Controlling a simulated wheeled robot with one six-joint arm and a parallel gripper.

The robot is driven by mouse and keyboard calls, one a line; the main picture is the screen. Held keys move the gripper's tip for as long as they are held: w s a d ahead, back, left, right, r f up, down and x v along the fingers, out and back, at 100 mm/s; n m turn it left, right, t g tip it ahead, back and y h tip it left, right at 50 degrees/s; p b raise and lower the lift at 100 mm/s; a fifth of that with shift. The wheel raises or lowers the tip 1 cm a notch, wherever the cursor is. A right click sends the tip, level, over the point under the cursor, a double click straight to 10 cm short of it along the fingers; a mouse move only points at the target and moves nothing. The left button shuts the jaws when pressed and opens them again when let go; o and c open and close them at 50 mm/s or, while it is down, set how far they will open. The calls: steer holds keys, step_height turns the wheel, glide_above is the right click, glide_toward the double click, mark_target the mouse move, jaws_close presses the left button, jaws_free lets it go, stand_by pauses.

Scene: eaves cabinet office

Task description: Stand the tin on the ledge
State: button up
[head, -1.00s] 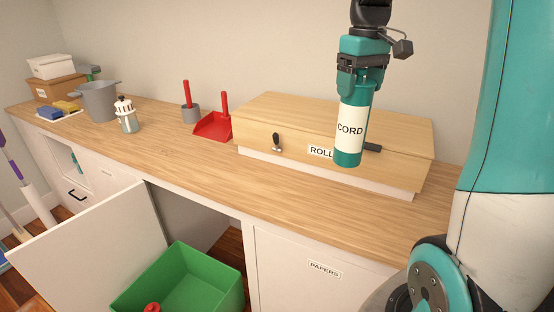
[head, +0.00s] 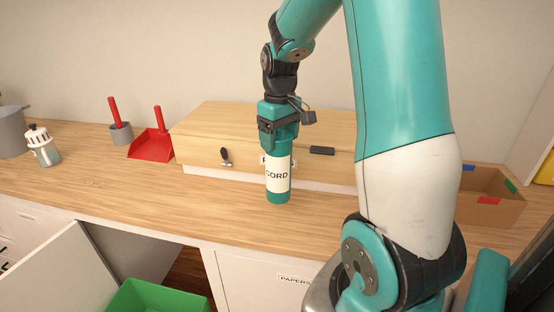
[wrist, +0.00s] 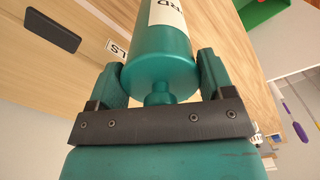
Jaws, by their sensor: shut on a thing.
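The tin (head: 278,183) is a teal cylinder with a cream label whose visible letters read CORD. It is upright, below my gripper (head: 279,143), in front of the wooden cabinet. My gripper is shut on its narrow top knob, which shows between the fingers in the wrist view (wrist: 158,92). The tin's base is over the wooden counter (head: 210,205); I cannot tell whether it touches. No part is clearly marked as the ledge.
A low wooden cabinet (head: 215,140) with a dark handle (head: 322,150) stands behind the tin. A red dustpan (head: 151,145) and grey cup (head: 121,133) are left. An open brown box (head: 490,212) is right. A green bin (head: 155,298) is below by an open door (head: 60,275).

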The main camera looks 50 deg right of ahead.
mark_target(280, 162)
step_height(280, 162, down, 7)
steer(key=shift+f+p, duration=0.15)
steer(key=shift+p, duration=0.3)
steer(key=shift+f, duration=0.15)
steer(key=o, duration=1.5)
steer(key=shift+c, duration=0.2)
step_height(280, 162, up, 12)
steer(key=shift+r+b, duration=0.15)
steer(key=shift+b, duration=0.65)
steer(key=s+a+r+n+y, duration=0.1)
steer(key=s+a+n, duration=0.15)
steer(key=a, duration=1.05)
steer(key=s+a+n+y, duration=0.1)
steer(key=s+a+n, duration=0.1)
steer(key=s+a, duration=0.5)
steer(key=s+a+n+y, duration=0.2)
steer(key=s+a, duration=0.5)
steer(key=a, duration=0.5)
steer(key=shift+s+f+n, duration=0.3)
steer(key=shift+f+n, duration=0.1)
steer(key=shift+n, duration=0.15)
